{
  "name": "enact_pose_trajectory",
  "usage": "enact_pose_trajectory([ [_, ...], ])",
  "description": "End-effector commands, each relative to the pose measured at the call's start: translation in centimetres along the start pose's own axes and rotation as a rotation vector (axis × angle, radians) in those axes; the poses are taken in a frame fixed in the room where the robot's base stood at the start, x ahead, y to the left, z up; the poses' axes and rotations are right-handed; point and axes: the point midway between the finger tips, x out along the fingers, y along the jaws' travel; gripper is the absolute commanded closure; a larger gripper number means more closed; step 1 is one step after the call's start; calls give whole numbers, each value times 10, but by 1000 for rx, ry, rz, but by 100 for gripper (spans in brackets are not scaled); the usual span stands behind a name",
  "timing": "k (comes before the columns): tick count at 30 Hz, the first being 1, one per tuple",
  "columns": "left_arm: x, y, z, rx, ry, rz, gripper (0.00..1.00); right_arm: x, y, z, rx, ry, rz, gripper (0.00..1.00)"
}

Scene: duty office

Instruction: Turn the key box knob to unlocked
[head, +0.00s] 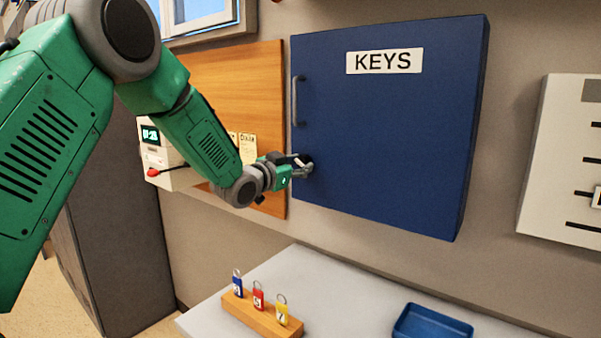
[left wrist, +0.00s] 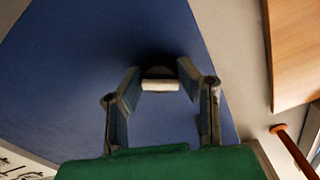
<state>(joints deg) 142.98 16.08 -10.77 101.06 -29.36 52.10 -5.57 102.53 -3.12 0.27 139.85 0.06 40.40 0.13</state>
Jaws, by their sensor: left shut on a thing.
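The blue key box (head: 390,120) hangs on the wall with a white KEYS label and a grey handle on its left side. Its door looks closed. The key box knob (head: 306,162) is at the door's lower left, below the handle, partly hidden by my gripper. My left gripper (head: 297,162) is at the knob. In the left wrist view the knob (left wrist: 160,85) shows a pale bar, and the fingers of my left gripper (left wrist: 160,88) are shut on it, one on each side. I cannot read any lock marking. My right gripper is not in view.
Below the box, a light table (head: 340,285) carries a wooden block (head: 262,315) with several coloured key tags and a blue tray (head: 432,322). A wooden board (head: 235,85) and a white device (head: 170,160) are left of the box. A white wall board (head: 565,150) hangs right.

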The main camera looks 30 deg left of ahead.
Motion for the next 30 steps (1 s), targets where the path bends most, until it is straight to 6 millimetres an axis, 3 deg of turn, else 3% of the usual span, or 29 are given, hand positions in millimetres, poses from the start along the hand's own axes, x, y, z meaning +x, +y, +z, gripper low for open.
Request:
enact_pose_trajectory([
  [30, 0, 1, 2, 900, 2, -1, 99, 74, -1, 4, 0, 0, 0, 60],
])
